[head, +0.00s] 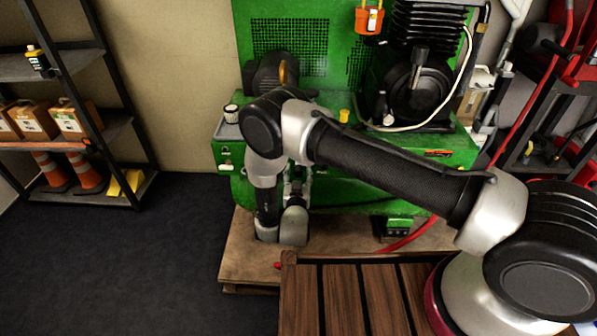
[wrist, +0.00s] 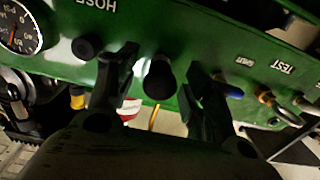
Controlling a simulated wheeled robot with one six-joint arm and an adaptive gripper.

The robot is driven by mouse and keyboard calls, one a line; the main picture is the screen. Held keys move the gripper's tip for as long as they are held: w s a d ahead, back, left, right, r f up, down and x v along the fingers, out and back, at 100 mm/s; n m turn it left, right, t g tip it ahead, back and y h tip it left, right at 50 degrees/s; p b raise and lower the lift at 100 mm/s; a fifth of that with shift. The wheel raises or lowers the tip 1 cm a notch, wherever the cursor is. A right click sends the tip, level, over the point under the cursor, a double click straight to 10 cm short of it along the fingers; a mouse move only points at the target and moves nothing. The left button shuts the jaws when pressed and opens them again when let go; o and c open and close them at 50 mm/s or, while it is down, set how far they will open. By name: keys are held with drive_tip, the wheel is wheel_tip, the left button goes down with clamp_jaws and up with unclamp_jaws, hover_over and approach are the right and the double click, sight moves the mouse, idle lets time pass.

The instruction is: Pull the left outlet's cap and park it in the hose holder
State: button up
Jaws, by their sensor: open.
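My gripper (wrist: 159,66) is open in the wrist view, its two dark fingers on either side of a black rounded cap-like piece (wrist: 160,78) on the green panel. I cannot tell whether either finger touches it. A second black round piece (wrist: 87,47) sits left of the fingers, near the upside-down HOSE lettering; which one is the holder is unclear. In the head view my gripper (head: 297,183) is at the front of the green compressor (head: 345,185), partly hidden by my wrist. The outlets and caps are hidden there.
The wrist view shows a pressure gauge (wrist: 20,28) at the left, a blue lever (wrist: 228,88) and brass fittings (wrist: 266,97) near TEST lettering. The compressor stands on a wooden pallet (head: 240,262). A red hose (head: 408,238) runs below it. A slatted wooden surface (head: 343,300) is nearer.

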sight(299, 175)
drive_tip(key=shift+c, duration=0.4)
clamp_jaws()
drive_tip(key=shift+s, duration=0.1)
drive_tip(key=shift+s+a, duration=0.1)
drive_tip(key=shift+s, duration=2.8)
